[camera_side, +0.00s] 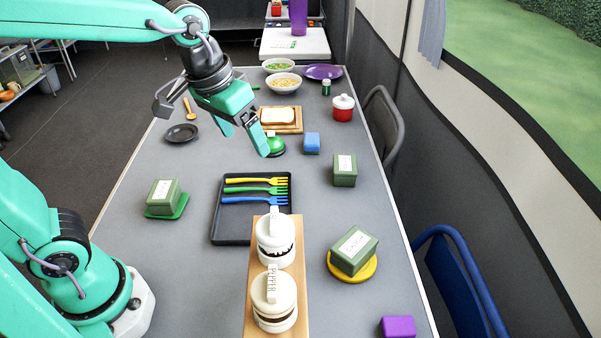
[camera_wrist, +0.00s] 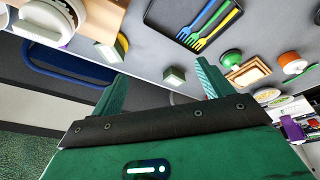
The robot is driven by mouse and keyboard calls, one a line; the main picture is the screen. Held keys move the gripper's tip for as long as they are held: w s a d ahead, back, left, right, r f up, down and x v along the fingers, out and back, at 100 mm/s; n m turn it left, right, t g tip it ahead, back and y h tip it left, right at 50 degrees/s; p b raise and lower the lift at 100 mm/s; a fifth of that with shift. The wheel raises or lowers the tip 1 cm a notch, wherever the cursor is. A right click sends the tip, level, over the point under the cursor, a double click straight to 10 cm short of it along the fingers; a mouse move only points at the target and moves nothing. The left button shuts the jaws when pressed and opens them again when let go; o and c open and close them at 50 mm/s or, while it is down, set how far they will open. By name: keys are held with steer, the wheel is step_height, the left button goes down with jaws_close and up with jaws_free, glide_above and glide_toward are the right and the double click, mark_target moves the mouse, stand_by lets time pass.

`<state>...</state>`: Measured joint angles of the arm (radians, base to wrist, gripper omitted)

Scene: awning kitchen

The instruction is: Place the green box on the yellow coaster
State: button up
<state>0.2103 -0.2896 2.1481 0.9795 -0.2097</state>
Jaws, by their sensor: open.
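A labelled green box (camera_side: 353,248) rests on the yellow coaster (camera_side: 365,274) at the front right, turned at an angle to it. That box (camera_wrist: 117,50) and the coaster (camera_wrist: 123,39) also show in the wrist view. A second green box (camera_side: 344,170) stands on the bare table farther back; it also shows in the wrist view (camera_wrist: 174,77), between my fingers in the picture but beyond them. A third green box (camera_side: 165,192) sits on a green coaster (camera_side: 166,214) at the left. My gripper (camera_side: 244,137) is open, empty and raised above the table's middle, apart from every box.
A dark tray (camera_side: 232,232) with several forks lies mid-table. White jars (camera_side: 275,240) stand on a board (camera_side: 250,318) at the front. Bare table lies between tray and right-hand boxes.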

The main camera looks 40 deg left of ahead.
steer(key=s+a+f+t, duration=0.1)
steer(key=s+a+t, duration=0.1)
steer(key=s+a, duration=0.4)
steer(key=shift+s+a+f+y, duration=0.25)
steer(key=shift+s+a+y, duration=0.15)
steer(key=shift+s, duration=1.3)
